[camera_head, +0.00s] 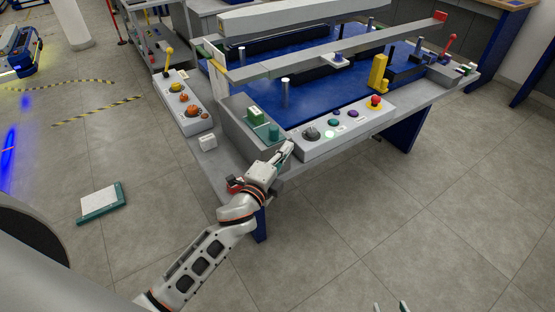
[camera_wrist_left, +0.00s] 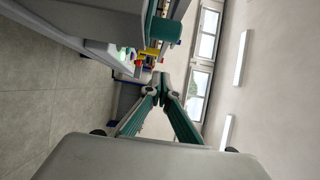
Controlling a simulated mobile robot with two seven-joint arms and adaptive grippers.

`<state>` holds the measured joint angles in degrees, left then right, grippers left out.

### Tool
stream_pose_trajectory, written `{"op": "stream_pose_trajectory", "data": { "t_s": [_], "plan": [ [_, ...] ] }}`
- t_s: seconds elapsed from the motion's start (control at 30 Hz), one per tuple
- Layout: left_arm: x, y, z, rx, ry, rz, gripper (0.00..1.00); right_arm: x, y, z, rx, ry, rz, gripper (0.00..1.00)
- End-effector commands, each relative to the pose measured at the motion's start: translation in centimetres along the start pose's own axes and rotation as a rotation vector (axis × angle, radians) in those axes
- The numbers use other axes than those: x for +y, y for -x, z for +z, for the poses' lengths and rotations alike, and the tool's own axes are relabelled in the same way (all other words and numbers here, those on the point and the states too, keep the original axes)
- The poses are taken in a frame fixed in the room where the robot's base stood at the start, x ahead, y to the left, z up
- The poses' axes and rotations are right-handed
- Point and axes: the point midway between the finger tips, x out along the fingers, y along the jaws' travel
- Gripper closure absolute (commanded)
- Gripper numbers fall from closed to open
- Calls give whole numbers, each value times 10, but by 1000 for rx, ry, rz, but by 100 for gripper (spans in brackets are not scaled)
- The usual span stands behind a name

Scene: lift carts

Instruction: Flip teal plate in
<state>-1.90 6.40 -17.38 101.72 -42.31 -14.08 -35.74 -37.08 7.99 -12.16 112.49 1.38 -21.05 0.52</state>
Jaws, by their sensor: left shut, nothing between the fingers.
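A small upright teal piece (camera_head: 274,132) stands on the grey box (camera_head: 245,120) at the near left corner of the blue-topped workbench. I cannot tell whether it is the teal plate. A teal part (camera_wrist_left: 164,30) also shows near the top of the left wrist view. My left gripper (camera_head: 288,149) is shut and empty, beside the grey box and the near control panel. In the left wrist view its green-lined fingers (camera_wrist_left: 162,80) meet at the tips. Only the fingertips of my right gripper (camera_head: 390,307) show at the bottom edge, apart, with nothing seen between them.
The near control panel (camera_head: 345,128) has a black knob, buttons and a red stop button. Another panel (camera_head: 183,103) with orange knobs lies along the left side. A teal-edged white slab (camera_head: 101,202) lies on the floor at left. The floor at right is clear.

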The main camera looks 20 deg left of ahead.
Motion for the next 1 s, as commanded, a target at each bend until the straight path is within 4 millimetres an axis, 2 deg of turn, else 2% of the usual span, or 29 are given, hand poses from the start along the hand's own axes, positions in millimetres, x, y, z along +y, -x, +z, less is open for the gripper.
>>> {"op": "stream_pose_trajectory", "data": {
  "t_s": [0.07, 0.2, 0.33, 0.83, 0.93, 1.0],
  "plan": [
    [-1, -16, 0, 0, 0, -1, 100, 0, 0, 1, -2, 0, 0, 60],
    [-1, -19, 22, -1, -5, 1, 100, 0, 2, 0, -6, 2, -1, 60],
    [0, -22, 33, 0, -3, 0, 100, 1, 3, -1, -6, 3, -1, 60],
    [0, -24, 41, 0, -1, 0, 100, 0, 4, -5, 0, 0, 0, 60],
    [0, -31, 53, 0, -4, 1, 100, 1, 4, -6, 1, 0, 0, 60],
    [0, -39, 68, -2, -7, 0, 100, 1, 5, -7, 2, 0, 0, 60]
  ]
}}
